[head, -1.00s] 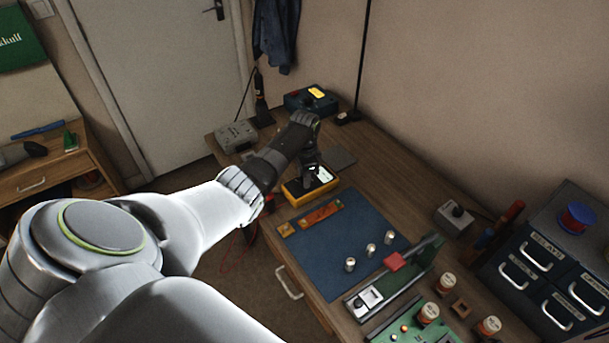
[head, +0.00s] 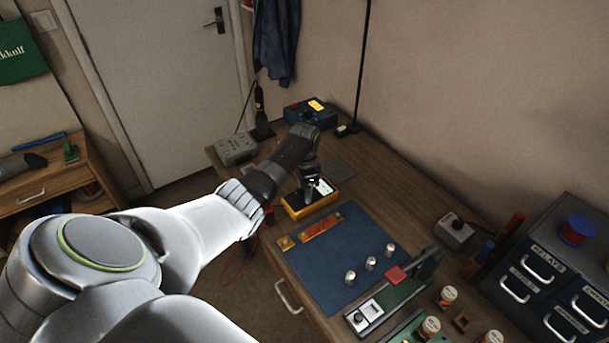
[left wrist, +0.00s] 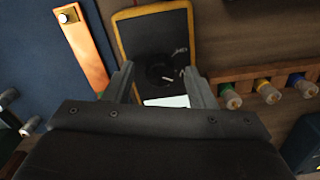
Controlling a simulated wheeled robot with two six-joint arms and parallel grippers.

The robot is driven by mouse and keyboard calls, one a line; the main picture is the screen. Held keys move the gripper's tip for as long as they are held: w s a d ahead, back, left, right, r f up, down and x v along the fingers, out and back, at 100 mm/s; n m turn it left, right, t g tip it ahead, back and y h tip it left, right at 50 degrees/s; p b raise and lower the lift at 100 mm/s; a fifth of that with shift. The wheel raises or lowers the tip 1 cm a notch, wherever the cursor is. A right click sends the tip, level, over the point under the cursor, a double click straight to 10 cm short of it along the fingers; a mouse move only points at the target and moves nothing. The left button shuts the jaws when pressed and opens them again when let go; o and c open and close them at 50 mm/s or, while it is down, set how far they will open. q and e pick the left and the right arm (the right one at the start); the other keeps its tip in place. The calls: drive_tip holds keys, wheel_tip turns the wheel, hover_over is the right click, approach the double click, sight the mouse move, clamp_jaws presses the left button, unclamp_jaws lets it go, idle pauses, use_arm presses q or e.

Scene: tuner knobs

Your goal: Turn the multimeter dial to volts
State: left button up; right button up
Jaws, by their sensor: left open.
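The multimeter (head: 323,203) has a yellow frame and a dark face, and lies on the workbench at the back edge of the blue mat. It also shows in the left wrist view (left wrist: 191,28), with its round dark dial (left wrist: 160,74) and a pale screen (left wrist: 168,101). My left gripper (head: 310,188) is over the multimeter, pointing down. In the left wrist view its two fingers (left wrist: 160,84) are apart, one on each side of the dial. I cannot tell whether they touch it. The dial's markings are too small to read. My right gripper is not in view.
The blue mat (head: 335,262) holds an orange strip (head: 321,228) and several metal knobs (head: 371,263). A grey box (head: 237,149) and a blue device with a lit yellow display (head: 311,112) stand behind. Labelled drawers (head: 535,262) are at the right.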

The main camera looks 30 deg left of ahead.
use_arm(q)
wheel_tip(320, 180, up, 17)
drive_tip(key=b, duration=0.1)
idle(0.3)
idle(0.5)
